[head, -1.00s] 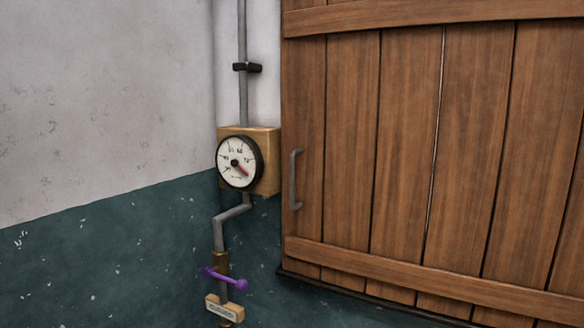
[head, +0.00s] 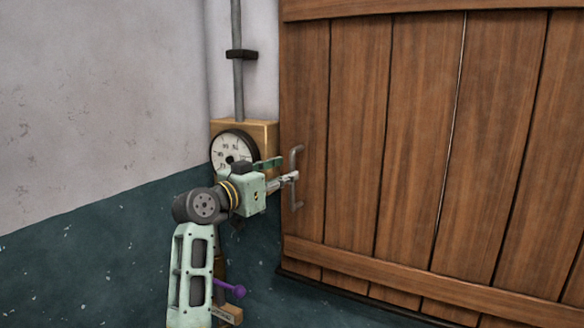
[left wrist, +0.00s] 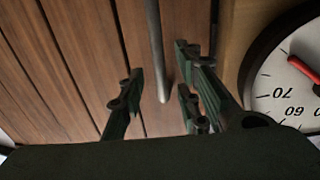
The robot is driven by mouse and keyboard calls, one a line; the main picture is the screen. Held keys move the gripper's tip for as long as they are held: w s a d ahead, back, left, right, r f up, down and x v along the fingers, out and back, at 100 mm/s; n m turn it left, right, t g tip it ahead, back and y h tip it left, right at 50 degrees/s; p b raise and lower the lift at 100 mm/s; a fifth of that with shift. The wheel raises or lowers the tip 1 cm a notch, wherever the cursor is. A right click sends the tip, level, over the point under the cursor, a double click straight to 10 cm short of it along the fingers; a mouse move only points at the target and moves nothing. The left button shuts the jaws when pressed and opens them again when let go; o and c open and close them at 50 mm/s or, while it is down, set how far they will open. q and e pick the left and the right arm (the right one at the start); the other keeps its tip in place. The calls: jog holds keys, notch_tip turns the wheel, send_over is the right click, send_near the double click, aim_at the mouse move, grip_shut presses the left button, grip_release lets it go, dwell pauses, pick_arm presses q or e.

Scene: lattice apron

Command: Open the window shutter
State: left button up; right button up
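The wooden shutter (head: 420,150) of vertical planks fills the right of the head view and looks closed. Its grey bar handle (head: 292,198) is upright near the shutter's left edge. My left gripper (head: 287,171) is at the handle's middle, its fingers pointing right toward it. In the left wrist view the fingers (left wrist: 160,80) are spread apart, with the handle bar (left wrist: 156,45) running in the gap between them. The bar appears clear of both sides; exact depth is hard to tell. My right gripper is not in view.
A round gauge (head: 228,150) on a wooden block is just left of the shutter, close behind my left gripper. A grey pipe (head: 236,90) runs up from it. A purple valve lever (head: 232,288) is below, partly behind my arm.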

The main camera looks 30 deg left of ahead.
pick_arm(q)
jog(key=p+x, duration=0.1)
jog(key=x, duration=0.3)
jog(key=shift+f, duration=0.1)
jog(key=shift+c, duration=0.5)
grip_shut()
